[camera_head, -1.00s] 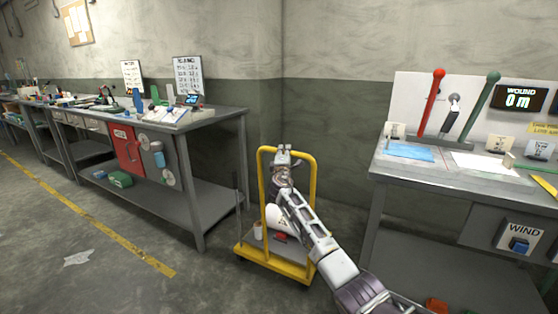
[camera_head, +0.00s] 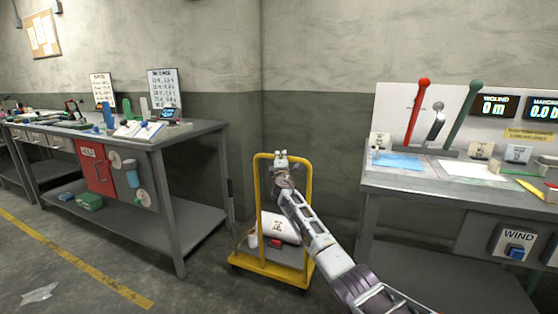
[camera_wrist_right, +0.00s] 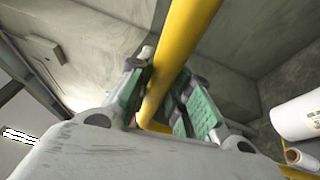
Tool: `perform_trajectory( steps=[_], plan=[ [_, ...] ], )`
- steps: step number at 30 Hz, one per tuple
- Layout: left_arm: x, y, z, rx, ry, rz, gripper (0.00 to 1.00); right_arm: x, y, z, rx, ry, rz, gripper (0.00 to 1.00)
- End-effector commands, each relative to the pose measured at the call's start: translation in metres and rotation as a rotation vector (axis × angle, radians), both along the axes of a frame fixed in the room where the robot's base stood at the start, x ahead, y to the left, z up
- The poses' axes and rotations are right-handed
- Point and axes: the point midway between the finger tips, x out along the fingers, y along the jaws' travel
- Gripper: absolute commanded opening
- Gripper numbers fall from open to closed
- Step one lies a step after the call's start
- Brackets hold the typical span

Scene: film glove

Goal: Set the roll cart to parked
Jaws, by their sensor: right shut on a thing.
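The roll cart (camera_head: 312,185) is a yellow platform cart with a hoop handle, standing on the floor between the two benches, near the wall. A white roll (camera_head: 281,226) and a small red item (camera_head: 276,243) lie on its deck. My right gripper (camera_head: 281,160) is at the top bar of the handle. In the right wrist view the yellow bar (camera_wrist_right: 181,52) passes between the green-padded fingers, which are shut on it. The white roll (camera_wrist_right: 297,116) also shows there at the right. My left gripper is not in view.
A grey bench (camera_head: 205,130) with a red door and a lower shelf stands left of the cart. Another bench (camera_head: 400,187) with red and green levers stands to the right. A yellow floor line (camera_head: 85,258) runs at the left, with open floor beside it.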

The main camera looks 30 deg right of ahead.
Motion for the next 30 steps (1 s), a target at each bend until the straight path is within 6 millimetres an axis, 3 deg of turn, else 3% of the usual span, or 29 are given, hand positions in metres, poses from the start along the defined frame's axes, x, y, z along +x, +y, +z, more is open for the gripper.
perform_trajectory(
  steps=[6, 7, 12, 30],
  plan=[
    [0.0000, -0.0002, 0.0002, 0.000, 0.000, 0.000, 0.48, -0.0007, -0.0044, 0.0046, 0.000, -0.005, -0.005, 0.00],
    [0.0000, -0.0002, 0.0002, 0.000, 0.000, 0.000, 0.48, -0.0008, -0.0045, 0.0047, 0.000, -0.005, -0.005, 0.21],
    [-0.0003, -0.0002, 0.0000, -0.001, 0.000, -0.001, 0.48, -0.0005, -0.0034, 0.0042, -0.001, -0.005, -0.004, 0.42],
    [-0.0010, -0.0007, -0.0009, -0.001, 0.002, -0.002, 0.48, -0.0050, 0.0011, 0.0010, -0.001, -0.003, -0.002, 0.42]
  ],
)
